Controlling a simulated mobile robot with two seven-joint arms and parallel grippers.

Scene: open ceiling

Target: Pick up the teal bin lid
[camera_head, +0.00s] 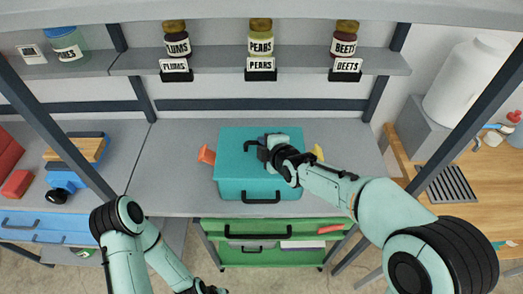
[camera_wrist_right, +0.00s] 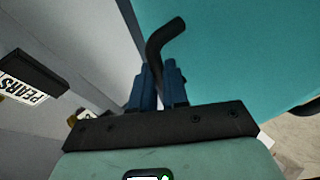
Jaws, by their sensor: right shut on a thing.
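The teal bin (camera_head: 230,187) stands on the grey shelf, with a black pull on its front. Its teal lid (camera_head: 236,143) covers the top; I cannot tell whether it sits flush. The lid also fills the upper right of the right wrist view (camera_wrist_right: 235,50). My right gripper (camera_head: 266,150) is above the lid, with its blue fingers (camera_wrist_right: 157,85) shut on the lid's black hooked handle (camera_wrist_right: 160,42). The handle's lower part is hidden between the fingers.
An orange object (camera_head: 206,154) and a yellow one (camera_head: 318,152) stick out beside the bin. Jars of plums (camera_head: 176,40), pears (camera_head: 260,40) and beets (camera_head: 345,40) stand on the shelf above. A green drawer (camera_head: 270,229) is below.

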